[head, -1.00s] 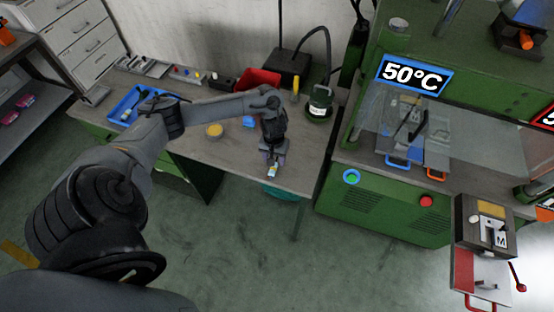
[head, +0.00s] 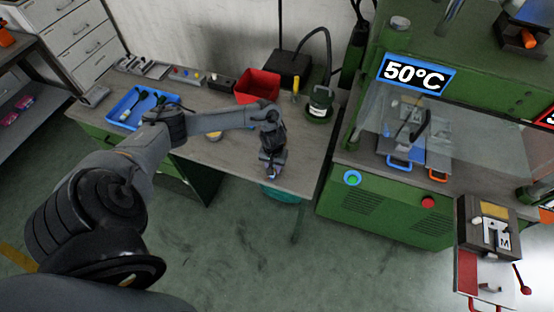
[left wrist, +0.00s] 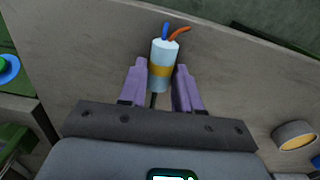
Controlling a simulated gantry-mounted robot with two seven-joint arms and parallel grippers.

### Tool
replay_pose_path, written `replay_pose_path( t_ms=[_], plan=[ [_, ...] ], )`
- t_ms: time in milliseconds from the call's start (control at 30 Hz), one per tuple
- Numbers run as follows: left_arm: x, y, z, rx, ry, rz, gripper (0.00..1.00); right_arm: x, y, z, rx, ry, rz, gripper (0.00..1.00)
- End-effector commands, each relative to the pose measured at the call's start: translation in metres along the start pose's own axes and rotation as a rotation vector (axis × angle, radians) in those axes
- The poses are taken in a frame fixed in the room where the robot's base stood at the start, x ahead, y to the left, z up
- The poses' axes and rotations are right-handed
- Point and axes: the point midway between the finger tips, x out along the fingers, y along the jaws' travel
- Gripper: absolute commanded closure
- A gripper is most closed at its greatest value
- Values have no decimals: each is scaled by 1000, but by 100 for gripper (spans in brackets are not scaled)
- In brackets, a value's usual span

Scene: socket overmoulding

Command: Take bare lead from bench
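The bare lead (left wrist: 163,68) shows in the left wrist view as a pale cylinder with an orange band, a blue and an orange wire at its top, and a dark cable below. It is at the bench's front edge; in the head view my gripper hides most of it. My left gripper (head: 270,175) is over it, pointing down. In the left wrist view its two purple fingers (left wrist: 161,82) flank the cylinder closely, with almost no gap. I cannot tell whether they press on it. My right gripper is not in view.
The wooden bench (head: 305,170) also carries a blue tray (head: 112,117) with tools, a red bin (head: 250,88), a green-based pot (head: 320,105) and a yellow round container (head: 215,137), half hidden by my arm. A green press (head: 385,215) with a 50°C sign stands right of it.

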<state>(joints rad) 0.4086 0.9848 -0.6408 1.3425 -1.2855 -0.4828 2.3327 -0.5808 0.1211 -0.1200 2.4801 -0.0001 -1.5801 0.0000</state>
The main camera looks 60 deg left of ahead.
Motion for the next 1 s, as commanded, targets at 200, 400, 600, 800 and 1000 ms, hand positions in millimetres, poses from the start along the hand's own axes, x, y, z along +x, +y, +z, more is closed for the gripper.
replay_pose_path(
  t_ms=[200,400,600,800,1000],
  plan=[
    [0,0,0,0,0,0,100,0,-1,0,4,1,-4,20],
    [0,0,0,0,0,0,100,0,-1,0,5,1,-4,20],
    [-5,0,-1,0,1,1,100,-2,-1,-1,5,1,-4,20],
    [-23,0,-1,1,2,2,100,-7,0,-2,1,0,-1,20],
    [-49,12,3,3,-1,6,100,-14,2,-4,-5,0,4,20]
  ],
)
